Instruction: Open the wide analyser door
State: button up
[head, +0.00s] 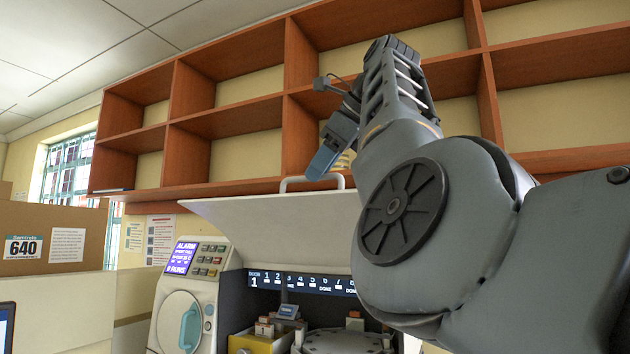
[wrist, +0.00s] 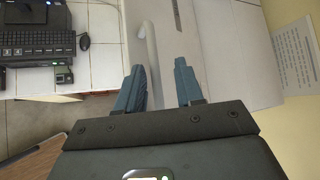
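The wide analyser door (head: 290,222) is a pale grey panel, raised and tilted up over the analyser's open front in the head view. Its bar handle (head: 312,181) runs along the top edge; in the wrist view the handle (wrist: 151,45) lies just beyond the blue fingertips, nearer the left finger. My gripper (wrist: 159,66) is open, with nothing between its fingers. In the head view my gripper (head: 324,160) is just above the handle; contact cannot be told. My arm hides the door's right part.
The analyser's interior shows a yellow box (head: 262,343) and a round rotor-like part (head: 345,341). A control panel with an alarm screen (head: 182,258) and a round door (head: 180,322) stand left. Wooden shelves (head: 235,120) are behind. The wrist view shows a keyboard (wrist: 36,45).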

jog(key=shift+b+v, duration=0.4)
jog(key=shift+v, duration=1.8)
